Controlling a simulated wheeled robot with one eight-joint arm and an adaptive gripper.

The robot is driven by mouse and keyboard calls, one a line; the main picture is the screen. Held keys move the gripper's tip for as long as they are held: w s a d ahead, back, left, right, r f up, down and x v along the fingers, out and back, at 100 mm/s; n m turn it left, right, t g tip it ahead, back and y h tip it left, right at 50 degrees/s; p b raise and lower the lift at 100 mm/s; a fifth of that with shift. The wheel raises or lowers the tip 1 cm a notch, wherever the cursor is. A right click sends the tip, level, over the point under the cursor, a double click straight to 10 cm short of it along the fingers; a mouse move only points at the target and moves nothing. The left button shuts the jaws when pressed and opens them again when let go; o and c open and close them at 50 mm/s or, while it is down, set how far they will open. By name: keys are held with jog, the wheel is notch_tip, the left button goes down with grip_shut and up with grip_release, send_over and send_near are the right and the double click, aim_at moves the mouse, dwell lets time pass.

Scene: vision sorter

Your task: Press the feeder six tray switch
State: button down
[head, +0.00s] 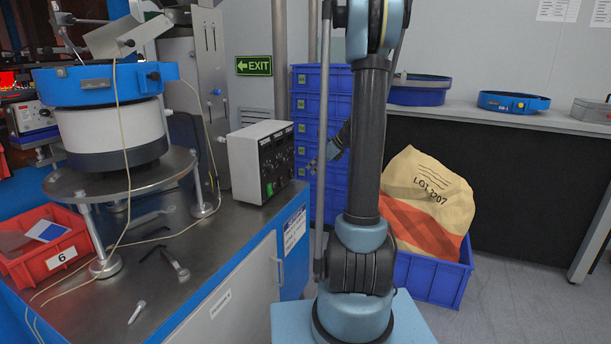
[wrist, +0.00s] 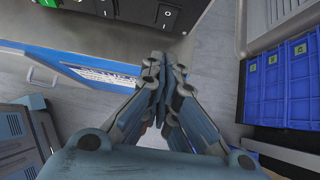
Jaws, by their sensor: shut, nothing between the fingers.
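The control box (head: 262,160) stands on the right end of the steel bench, with a black panel of knobs and switches facing right. Its panel also shows at the top of the wrist view (wrist: 130,10), with a dark rocker switch (wrist: 166,15). I cannot read which switch is the feeder six tray switch.
Loose tools lie on the bench (head: 205,240). Stacked blue crates (head: 305,105) stand behind my gripper. A sack (head: 425,190) in a blue crate (head: 432,278) sits right of my arm.

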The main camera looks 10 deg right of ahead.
aim_at(291, 173)
jog(key=v, duration=0.5)
jog(key=shift+r, duration=0.4)
jog(key=shift+s+d+f+h, duration=0.25)
jog(key=shift+f+h, duration=0.15)
jog(key=shift+f, duration=0.2)
jog(key=x, duration=0.7)
jog(key=a+r+x, duration=0.1)
jog(key=x, duration=0.3)
jog(key=shift+w+a+f, duration=0.4)
jog(key=shift+w+a, duration=0.3)
jog(key=shift+a, duration=0.25)
